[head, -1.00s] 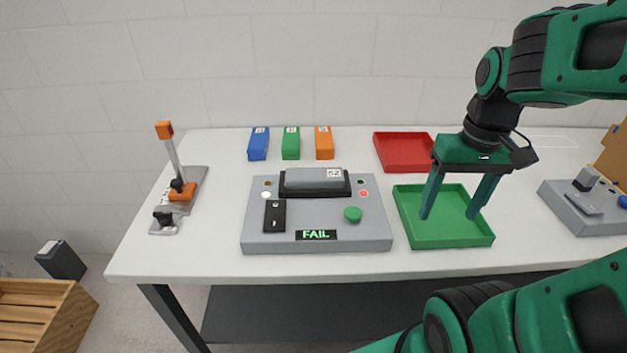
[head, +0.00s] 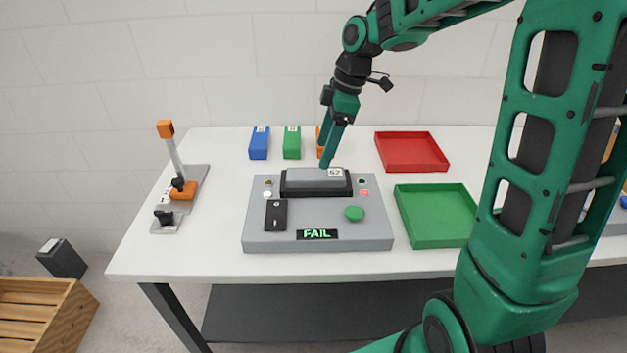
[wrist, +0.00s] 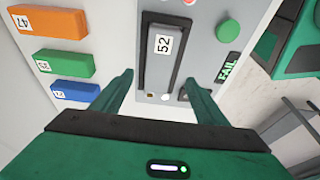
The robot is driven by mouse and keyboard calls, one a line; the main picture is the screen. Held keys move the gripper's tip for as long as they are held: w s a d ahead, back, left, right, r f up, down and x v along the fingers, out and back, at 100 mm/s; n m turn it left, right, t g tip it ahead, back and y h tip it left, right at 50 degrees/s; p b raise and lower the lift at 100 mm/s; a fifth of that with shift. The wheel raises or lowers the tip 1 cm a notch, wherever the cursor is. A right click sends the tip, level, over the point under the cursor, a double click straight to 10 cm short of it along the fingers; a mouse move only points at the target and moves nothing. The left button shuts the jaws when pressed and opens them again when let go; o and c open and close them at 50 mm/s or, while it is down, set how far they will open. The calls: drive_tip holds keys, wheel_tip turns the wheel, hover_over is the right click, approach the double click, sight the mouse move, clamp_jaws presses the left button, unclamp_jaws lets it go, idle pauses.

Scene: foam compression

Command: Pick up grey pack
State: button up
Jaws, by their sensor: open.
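The grey pack (head: 312,175), labelled 52, lies in a black holder on top of the grey test machine (head: 262,235). The machine's display (head: 317,234) reads FAIL. My gripper (head: 325,157) is above the back of the machine, pointing down near the pack. In the wrist view the grey pack (wrist: 158,70) lies ahead of my open gripper (wrist: 157,85), in line with the gap between the two fingers. The fingers look apart from the pack, and nothing is between them.
Blue (head: 259,143), green (head: 292,142) and orange packs stand behind the machine; the orange one (wrist: 50,22) is close to my gripper. A red tray (head: 412,152) and an empty green tray (head: 437,217) sit to the right. A lever device (head: 180,190) stands at the left.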

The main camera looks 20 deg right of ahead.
sight(316, 172)
drive_tip(key=shift+x, duration=3.55)
drive_tip(key=shift+w+d, duration=0.1)
drive_tip(key=c, duration=1.2)
